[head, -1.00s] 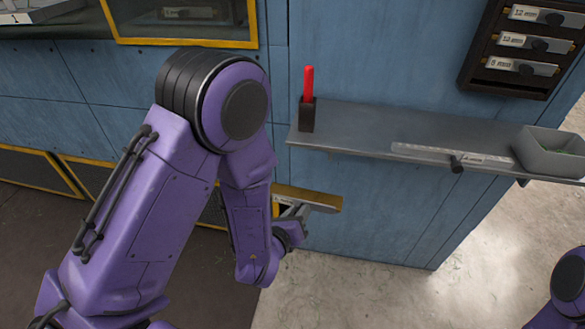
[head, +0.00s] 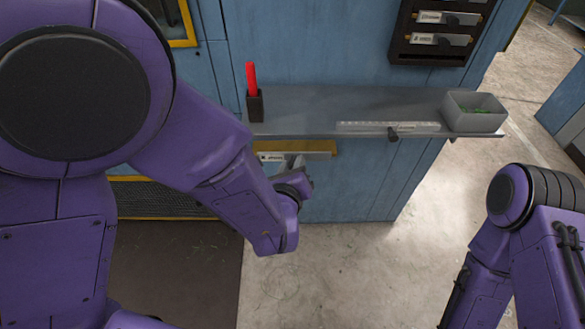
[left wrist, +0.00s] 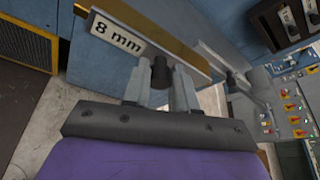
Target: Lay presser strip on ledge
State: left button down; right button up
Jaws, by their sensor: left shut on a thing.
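The presser strip (head: 318,148) is a flat bar with a brass-coloured edge. Its white label (left wrist: 117,33) reads "8 mm" in the left wrist view. My left gripper (head: 292,165) is shut on the strip's dark knob (left wrist: 161,72). In the head view the strip appears just below the front edge of the grey ledge (head: 310,107), roughly parallel to it. I cannot tell the exact gap between them. The ledge sticks out from a blue cabinet. My right arm shows at the right, but its gripper is out of view.
A dark rack (head: 400,50) with labelled strips hangs above. The ledge's middle is bare.

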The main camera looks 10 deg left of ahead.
aim_at(290, 141)
pick_arm(q)
jog(key=w+a+b, duration=0.1)
jog(key=w, duration=0.2)
jog(key=w+a+f+b, duration=0.1)
jog(key=w+b, duration=0.1)
jog(key=w, duration=0.2)
jog(key=w+a+b, duration=0.1)
jog(key=w, duration=0.3)
jog(key=shift+f+b, duration=0.3)
jog(key=shift+b, duration=0.1)
jog(key=shift+f+b, duration=0.65)
jog(key=shift+b, duration=0.2)
jog(key=shift+f+b, duration=0.25)
jog(key=shift+b, duration=0.95)
dwell(0.4)
jog(key=c, duration=0.8)
grip_release()
jog(key=shift+f, duration=0.1)
